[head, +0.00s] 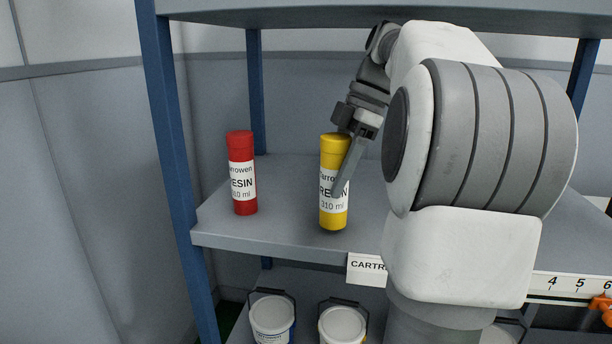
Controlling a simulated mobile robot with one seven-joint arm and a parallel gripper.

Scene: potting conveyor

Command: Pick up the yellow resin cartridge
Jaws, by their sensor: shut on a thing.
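The yellow resin cartridge (333,217) stands upright on the grey shelf, its white label facing me. A red resin cartridge (242,206) stands upright to its left, apart from it. My gripper (340,180) reaches down from the upper right and is shut on the yellow cartridge. One finger crosses the front right of the label and hides part of its text. The other finger is hidden behind the cartridge. The cartridge's base looks level with the shelf; I cannot tell whether it is slightly lifted.
The shelf (285,235) has blue posts (168,130) and an upper shelf (330,12) close above my arm. Below stand white buckets (272,314) with black handles. A label plate (366,268) hangs on the front edge. My arm hides the shelf's right part.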

